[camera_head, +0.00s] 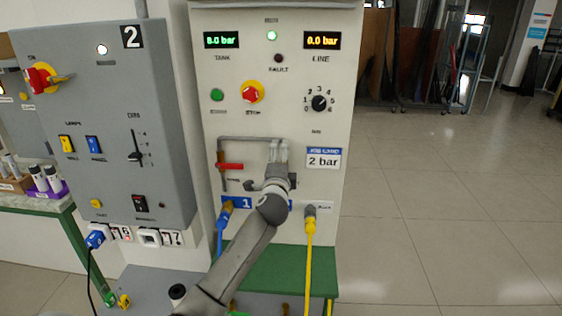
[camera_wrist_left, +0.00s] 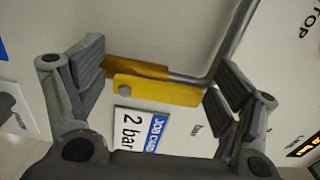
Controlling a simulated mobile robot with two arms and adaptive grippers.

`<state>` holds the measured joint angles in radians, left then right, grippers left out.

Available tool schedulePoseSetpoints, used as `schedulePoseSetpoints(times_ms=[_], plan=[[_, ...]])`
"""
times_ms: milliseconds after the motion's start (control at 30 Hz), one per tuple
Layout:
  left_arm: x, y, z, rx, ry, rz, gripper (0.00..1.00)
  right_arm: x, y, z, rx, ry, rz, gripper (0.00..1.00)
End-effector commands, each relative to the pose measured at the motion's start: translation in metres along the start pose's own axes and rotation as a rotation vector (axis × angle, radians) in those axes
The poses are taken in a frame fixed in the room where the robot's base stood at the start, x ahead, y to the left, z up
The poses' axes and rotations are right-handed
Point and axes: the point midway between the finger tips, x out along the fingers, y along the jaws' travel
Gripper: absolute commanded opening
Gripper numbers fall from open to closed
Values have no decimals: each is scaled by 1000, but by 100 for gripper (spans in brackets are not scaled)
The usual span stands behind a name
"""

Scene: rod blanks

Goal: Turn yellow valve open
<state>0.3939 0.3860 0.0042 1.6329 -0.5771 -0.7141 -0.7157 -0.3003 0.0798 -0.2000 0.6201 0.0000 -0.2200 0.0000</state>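The yellow valve handle (camera_wrist_left: 158,91) lies between the fingers of my left gripper (camera_wrist_left: 160,82) in the left wrist view. It runs alongside a brass-yellow valve body (camera_wrist_left: 138,67) on a bent grey pipe (camera_wrist_left: 212,70). The left gripper is open, with a gap between each finger pad and the handle. My right gripper is not in view.
A red valve handle (camera_head: 230,166) sits left of the gripper on the panel. A job card (camera_head: 323,158) reading 2 bar is to the right. Below, a blue hose (camera_head: 221,235) and a yellow hose (camera_head: 309,260) hang. The displays (camera_head: 322,40) read 8.0 bar for tank and 0.0 bar for line.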

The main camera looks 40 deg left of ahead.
Motion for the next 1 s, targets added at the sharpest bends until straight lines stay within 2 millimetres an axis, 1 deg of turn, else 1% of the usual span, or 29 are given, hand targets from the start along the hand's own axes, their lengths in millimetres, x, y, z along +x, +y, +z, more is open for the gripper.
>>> schedulePoseSetpoints(times_ms=[300, 467, 567, 800, 1000], plan=[[-1, 0, 0, 2, 0, -1, 89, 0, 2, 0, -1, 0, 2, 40], [-11, 0, 0, 3, 1, -1, 89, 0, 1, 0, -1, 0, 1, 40], [-24, 1, 0, 4, 1, -1, 89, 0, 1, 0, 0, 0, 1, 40], [-69, 1, -1, 1, 2, 0, 89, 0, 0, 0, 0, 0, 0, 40], [-102, 1, -1, 1, 2, 0, 89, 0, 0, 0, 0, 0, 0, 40]])
